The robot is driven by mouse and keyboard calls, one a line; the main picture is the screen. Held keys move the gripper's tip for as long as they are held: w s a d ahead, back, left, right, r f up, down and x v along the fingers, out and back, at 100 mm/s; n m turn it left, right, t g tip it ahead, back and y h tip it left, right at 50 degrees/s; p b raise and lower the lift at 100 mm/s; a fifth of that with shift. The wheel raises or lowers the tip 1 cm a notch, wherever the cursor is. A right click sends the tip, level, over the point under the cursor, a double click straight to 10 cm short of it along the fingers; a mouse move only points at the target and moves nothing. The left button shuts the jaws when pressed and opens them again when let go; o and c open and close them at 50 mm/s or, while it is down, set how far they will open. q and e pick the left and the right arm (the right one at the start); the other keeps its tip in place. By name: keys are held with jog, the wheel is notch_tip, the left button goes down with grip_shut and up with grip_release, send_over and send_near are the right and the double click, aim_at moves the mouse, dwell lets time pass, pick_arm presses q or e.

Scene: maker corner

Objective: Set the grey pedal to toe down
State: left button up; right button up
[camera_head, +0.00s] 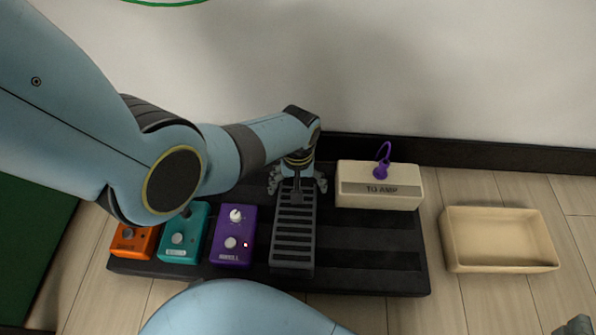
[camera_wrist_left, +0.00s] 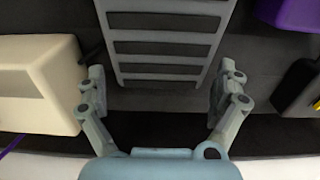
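The grey pedal (camera_head: 293,235) is a long ribbed treadle on the black pedalboard (camera_head: 365,280), right of the purple pedal. My left gripper (camera_head: 298,186) is over its far end, fingers spread to either side. In the left wrist view the grey pedal (camera_wrist_left: 168,45) shows its dark ribs, and my open left gripper (camera_wrist_left: 160,95) has one finger on each side of its end, with nothing between the fingertips but that end and the dark board. Whether it touches the pedal, and the pedal's exact tilt, I cannot tell. My right gripper is not clearly in view.
Left of the grey pedal stand purple (camera_head: 233,240), teal (camera_head: 184,238) and orange (camera_head: 133,240) pedals. A cream box (camera_head: 380,200) marked "TO AMP" with a purple cable (camera_head: 381,168) is at the back right. An empty beige tray (camera_head: 500,262) lies on the floor at right.

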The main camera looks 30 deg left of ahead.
pick_arm(q)
jog(key=shift+r, duration=0.1)
notch_tip(320, 180, up, 12)
dwell(0.7)
dwell(0.3)
